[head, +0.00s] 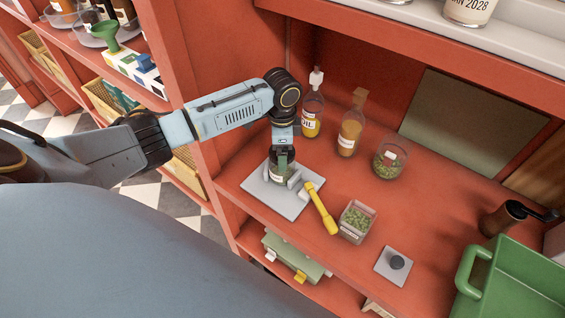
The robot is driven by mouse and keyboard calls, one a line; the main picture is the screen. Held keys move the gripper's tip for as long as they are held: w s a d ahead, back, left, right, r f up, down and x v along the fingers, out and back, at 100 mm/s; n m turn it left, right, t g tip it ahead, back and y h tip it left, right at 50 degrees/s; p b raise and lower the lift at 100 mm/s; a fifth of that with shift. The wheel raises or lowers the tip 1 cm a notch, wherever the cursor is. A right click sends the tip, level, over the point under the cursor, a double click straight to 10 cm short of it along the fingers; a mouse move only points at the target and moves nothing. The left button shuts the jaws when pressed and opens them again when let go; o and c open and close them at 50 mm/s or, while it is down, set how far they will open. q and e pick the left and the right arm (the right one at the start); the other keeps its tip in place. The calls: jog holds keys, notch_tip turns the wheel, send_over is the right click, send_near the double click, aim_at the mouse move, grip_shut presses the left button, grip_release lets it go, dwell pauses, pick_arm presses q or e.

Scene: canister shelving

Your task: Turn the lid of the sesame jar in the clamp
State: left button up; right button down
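The jar (278,174) stands upright between the grey jaws of the clamp, whose flat grey base plate (261,192) rests on the red shelf. Its contents and label are too small and covered to read. The clamp's yellow handle (322,210) points toward the lower right. My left gripper (284,160) reaches straight down onto the top of the jar, with a dark finger in front of it. The gripper hides the lid, and I cannot tell whether the fingers are closed on it. My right gripper is not in view.
Behind stand an oil bottle (312,115), another bottle (350,133) and a round jar (391,158). A square container (356,222) and a grey plate with a dark knob (397,263) are in front. A green crate (515,285) and a dark grinder (503,218) occupy the right.

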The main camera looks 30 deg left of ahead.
pick_arm(q)
jog(key=m, duration=0.7)
jog(key=shift+m, duration=0.4)
jog(key=c, duration=1.2)
jog(key=shift+c, duration=0.2)
